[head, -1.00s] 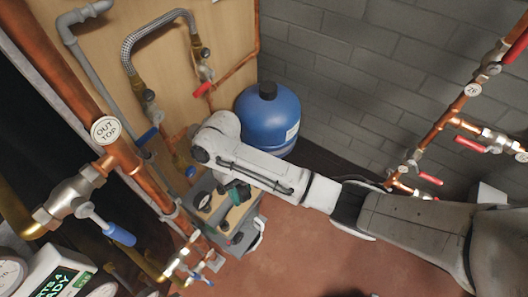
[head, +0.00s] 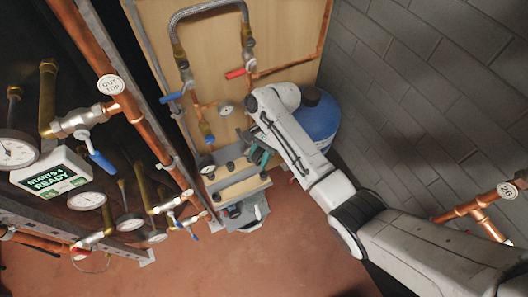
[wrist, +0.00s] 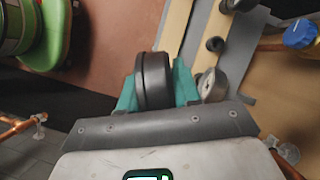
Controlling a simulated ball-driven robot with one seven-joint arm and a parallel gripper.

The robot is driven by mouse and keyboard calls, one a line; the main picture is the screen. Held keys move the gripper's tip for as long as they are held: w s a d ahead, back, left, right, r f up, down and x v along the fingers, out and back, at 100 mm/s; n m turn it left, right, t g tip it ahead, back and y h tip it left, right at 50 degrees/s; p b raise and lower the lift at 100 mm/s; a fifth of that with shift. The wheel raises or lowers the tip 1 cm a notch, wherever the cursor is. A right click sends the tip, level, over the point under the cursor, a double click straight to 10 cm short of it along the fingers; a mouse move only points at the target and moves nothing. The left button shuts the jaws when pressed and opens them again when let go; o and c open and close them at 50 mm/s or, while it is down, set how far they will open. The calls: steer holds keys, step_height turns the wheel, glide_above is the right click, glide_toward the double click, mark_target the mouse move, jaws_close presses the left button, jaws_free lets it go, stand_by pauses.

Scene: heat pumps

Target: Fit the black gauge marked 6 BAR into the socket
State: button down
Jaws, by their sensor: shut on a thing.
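My gripper (head: 258,150) has teal fingers. In the wrist view, my gripper (wrist: 157,88) is shut on a thick black round body, seen edge-on, which I take for the black gauge (wrist: 153,80). Its face and any 6 BAR mark are turned out of sight. In the head view my gripper is just above and right of the bench's upper edge, and the gauge cannot be made out clearly there. I cannot pick out the socket with certainty in either view.
A bench (head: 242,188) with several round dark parts stands below the wooden panel (head: 285,45). A blue tank (head: 318,122) is right of my gripper. A blue-capped brass fitting (head: 208,134) is on the pipework. A silver round part (wrist: 213,85) is close beside my right finger.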

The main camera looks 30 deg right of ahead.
steer(key=m, duration=0.1)
steer(key=m+t+p, duration=0.1)
steer(key=m, duration=0.1)
steer(key=shift+w+d+f+m, duration=0.15)
steer(key=shift+d+f+m, duration=0.05)
steer(key=shift+m, duration=0.1)
steer(key=m, duration=0.1)
steer(key=d+f+m+t, duration=0.1)
steer(key=m, duration=0.1)
steer(key=shift+f+p, duration=0.15)
steer(key=shift+p, duration=0.25)
steer(key=shift+f+b, duration=2.2)
steer(key=shift+b, duration=0.35)
steer(key=shift+a+r+p, duration=0.1)
steer(key=shift+r+p, duration=0.05)
steer(key=shift+p, duration=0.3)
steer(key=shift+f+b, duration=0.3)
steer(key=shift+f, duration=1.65)
stand_by(0.4)
steer(key=c, duration=0.7)
jaws_free()
